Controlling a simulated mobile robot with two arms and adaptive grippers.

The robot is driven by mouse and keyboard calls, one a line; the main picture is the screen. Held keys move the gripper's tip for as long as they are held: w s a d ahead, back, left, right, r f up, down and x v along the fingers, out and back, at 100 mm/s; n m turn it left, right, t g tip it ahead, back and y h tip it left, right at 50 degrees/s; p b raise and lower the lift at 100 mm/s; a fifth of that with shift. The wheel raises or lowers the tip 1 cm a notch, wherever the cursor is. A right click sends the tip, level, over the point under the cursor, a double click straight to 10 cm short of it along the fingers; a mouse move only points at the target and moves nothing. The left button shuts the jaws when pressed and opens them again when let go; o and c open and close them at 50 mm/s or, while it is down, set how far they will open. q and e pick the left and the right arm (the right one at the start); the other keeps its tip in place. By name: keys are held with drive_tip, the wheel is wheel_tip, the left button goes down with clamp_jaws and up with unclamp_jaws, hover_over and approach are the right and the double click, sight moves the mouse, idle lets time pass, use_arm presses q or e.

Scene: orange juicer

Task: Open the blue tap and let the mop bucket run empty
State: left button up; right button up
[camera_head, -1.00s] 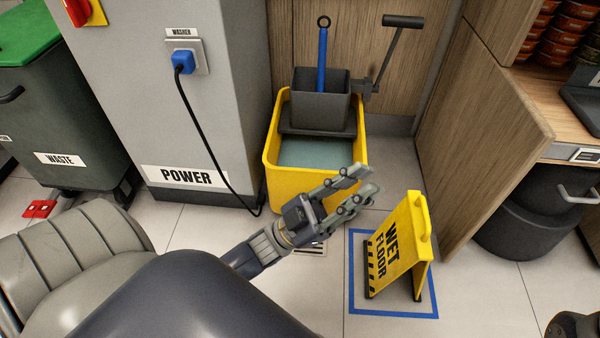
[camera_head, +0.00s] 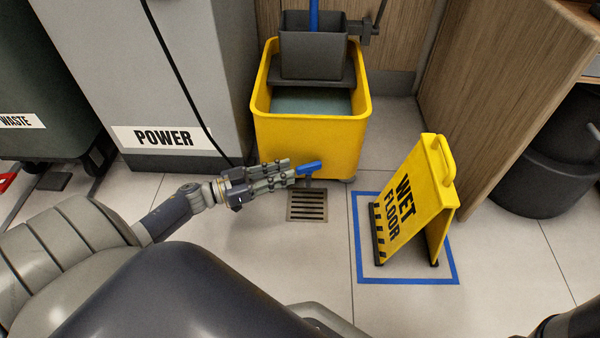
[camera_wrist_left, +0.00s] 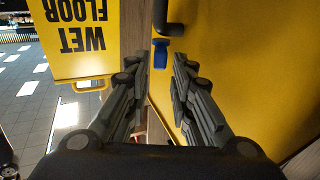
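The yellow mop bucket (camera_head: 310,140) stands against the wooden panel with grey-green water (camera_head: 312,103) in it. The blue tap handle (camera_head: 309,168) sticks out low on its front, above a floor drain (camera_head: 307,206). My left gripper (camera_head: 291,174) comes in from the left with its fingertips close to the handle. In the left wrist view the gripper (camera_wrist_left: 161,66) has its fingers apart, and the blue tap (camera_wrist_left: 160,52) on its dark pipe (camera_wrist_left: 168,28) shows just beyond the gap. I cannot tell whether they touch. No flow shows. My right gripper is not in view.
A yellow wet floor sign (camera_head: 415,205) stands right of the drain inside a blue floor outline (camera_head: 400,281). A grey power cabinet (camera_head: 190,70) with a hanging black cable stands left of the bucket.

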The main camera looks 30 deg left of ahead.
sight(300, 167)
use_arm(q)
drive_tip(key=b+x, duration=0.2)
drive_tip(key=x, duration=0.2)
drive_tip(key=shift+w+f, duration=0.1)
drive_tip(key=shift+f, duration=0.05)
drive_tip(key=shift+w+d, duration=0.3)
drive_tip(key=shift+w, duration=0.1)
clamp_jaws()
